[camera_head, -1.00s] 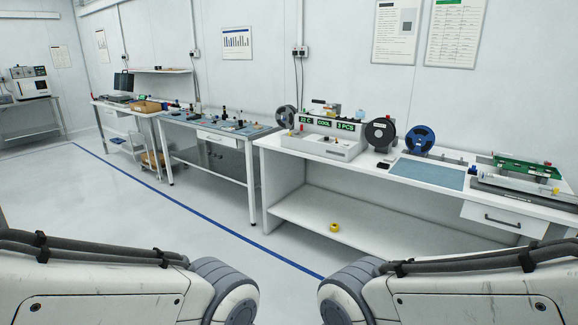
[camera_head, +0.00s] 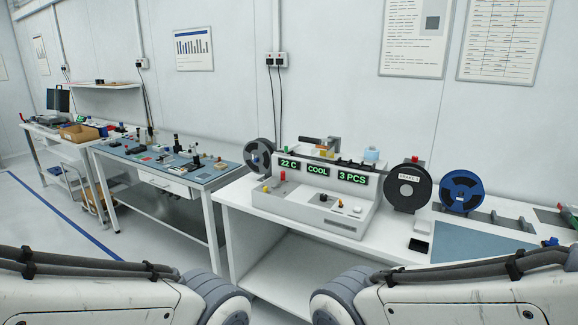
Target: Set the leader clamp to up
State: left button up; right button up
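A white test handler (camera_head: 285,202) stands on the white bench in the middle of the view. Its green displays read "22 C", "COOL" and "3 PCS". A grey reel (camera_head: 259,157) is at its left end and a black reel (camera_head: 407,187) at its right end. A small lever with a brown part (camera_head: 311,142) stands on its top at the back. A red-topped post (camera_head: 283,176) and small knobs sit on its front deck. I cannot tell which part is the leader clamp. Both arms show only as links along the bottom edge; neither gripper is in view.
A blue reel (camera_head: 461,191), a blue-grey mat (camera_head: 478,243) and a small black item (camera_head: 418,245) lie right of the handler. A second bench (camera_head: 168,182) with small tools stands to the left. Open floor (camera_head: 40,226) lies at the left.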

aim_at(287, 151)
jog(key=u, duration=0.1)
jog(key=i, duration=1.4)
jog(key=z, duration=0.1)
